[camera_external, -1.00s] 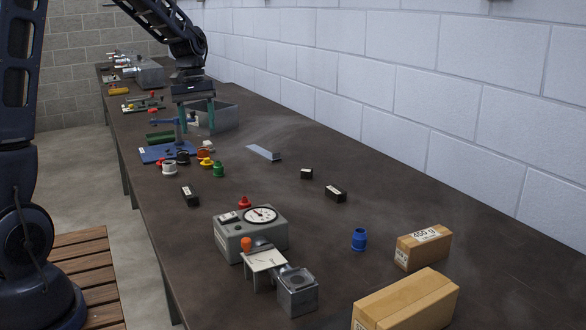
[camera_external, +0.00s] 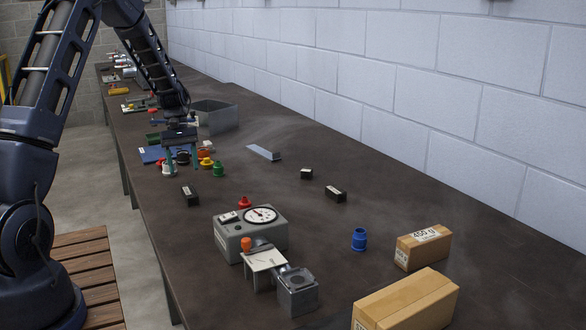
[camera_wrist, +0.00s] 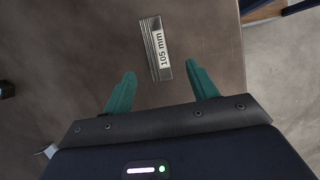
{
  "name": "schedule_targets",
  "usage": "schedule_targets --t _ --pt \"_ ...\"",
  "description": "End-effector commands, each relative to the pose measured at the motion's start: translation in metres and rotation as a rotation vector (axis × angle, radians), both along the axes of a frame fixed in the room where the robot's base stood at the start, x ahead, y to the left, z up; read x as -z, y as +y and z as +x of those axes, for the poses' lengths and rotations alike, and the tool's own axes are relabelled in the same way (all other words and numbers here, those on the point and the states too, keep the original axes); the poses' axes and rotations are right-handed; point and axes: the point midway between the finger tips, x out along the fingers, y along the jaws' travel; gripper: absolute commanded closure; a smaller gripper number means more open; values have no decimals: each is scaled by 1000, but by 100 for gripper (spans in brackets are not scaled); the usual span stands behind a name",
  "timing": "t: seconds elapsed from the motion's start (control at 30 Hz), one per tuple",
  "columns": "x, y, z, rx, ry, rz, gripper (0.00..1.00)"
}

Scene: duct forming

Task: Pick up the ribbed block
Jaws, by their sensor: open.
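The ribbed block (camera_wrist: 154,48) shows in the wrist view as a dark grey block with fine ridges along one side and a white label reading "105 mm". It lies on the dark table just ahead of my fingertips, roughly in line with the gap between them. In the external view it appears to be the small dark block with a pale label (camera_external: 190,196), near the table's left edge. My gripper (camera_external: 183,167) is open and empty, with green fingers pointing down. It also shows in the wrist view (camera_wrist: 162,72), its fingers apart and not touching the block.
Several small coloured caps (camera_external: 207,162) sit close beside my gripper. A grey dial instrument (camera_external: 250,232) stands nearer the camera. An open grey box (camera_external: 219,117) is behind the gripper. The table's middle right is mostly clear around a grey bar (camera_external: 263,153) and two small black blocks (camera_external: 335,193).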

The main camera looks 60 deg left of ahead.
Motion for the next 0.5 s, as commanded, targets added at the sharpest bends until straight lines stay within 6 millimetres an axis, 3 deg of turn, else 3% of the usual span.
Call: schedule_targets --t 0.5 --pt "45 -23 3 1 2 -2 42"
